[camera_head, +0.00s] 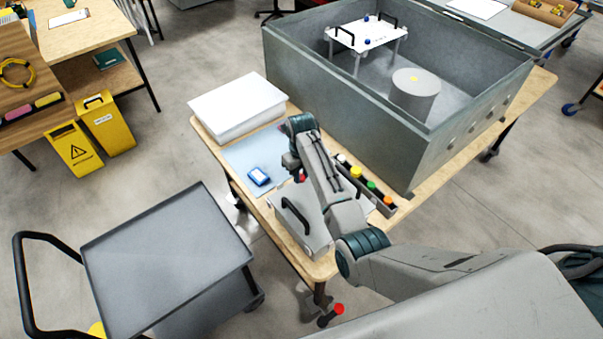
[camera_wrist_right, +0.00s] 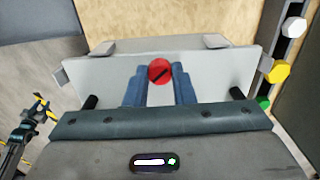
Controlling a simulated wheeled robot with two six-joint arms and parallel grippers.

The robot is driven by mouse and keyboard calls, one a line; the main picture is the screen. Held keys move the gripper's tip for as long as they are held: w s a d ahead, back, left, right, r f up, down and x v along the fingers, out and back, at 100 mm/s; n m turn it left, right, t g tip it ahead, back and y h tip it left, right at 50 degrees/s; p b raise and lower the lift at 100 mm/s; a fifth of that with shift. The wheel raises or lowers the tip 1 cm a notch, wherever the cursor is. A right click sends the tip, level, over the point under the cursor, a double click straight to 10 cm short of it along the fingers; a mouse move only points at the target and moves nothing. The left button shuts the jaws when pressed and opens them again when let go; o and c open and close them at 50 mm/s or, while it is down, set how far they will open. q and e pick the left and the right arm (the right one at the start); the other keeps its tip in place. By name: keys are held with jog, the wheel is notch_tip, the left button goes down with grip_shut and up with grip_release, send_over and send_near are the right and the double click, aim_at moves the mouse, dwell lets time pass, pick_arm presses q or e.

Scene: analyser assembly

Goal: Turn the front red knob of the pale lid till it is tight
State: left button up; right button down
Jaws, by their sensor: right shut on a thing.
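The pale lid (camera_head: 318,232) lies on the near part of the wooden table, with a black handle on its left side. The lid (camera_wrist_right: 95,75) also fills the middle of the right wrist view. Its round red knob (camera_wrist_right: 160,71) shows there with a slanted dark line across its top. My right gripper (camera_wrist_right: 160,88) has its two blue fingers on either side of this knob and is shut on it. In the head view my right gripper (camera_head: 300,174) is low over the lid's far end, and my arm hides much of the lid.
A dark rack with coloured knobs (camera_head: 371,184) stands right of my arm. A large grey open chamber (camera_head: 340,130) stands behind it. A white box (camera_head: 237,103) stands further back. A grey cart (camera_head: 165,255) is at left.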

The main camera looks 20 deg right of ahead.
jog(key=shift+w+r+m, duration=0.3)
jog(key=shift+r+m, duration=0.05)
jog(key=shift+m, duration=0.25)
jog(key=c, duration=1.5)
grip_release()
jog(key=o, duration=0.3)
jog(key=shift+f, duration=0.1)
jog(key=shift+s+f, duration=0.1)
jog(key=shift+s, duration=0.05)
notch_tip(320, 180, up, 11)
jog(key=b, duration=0.3)
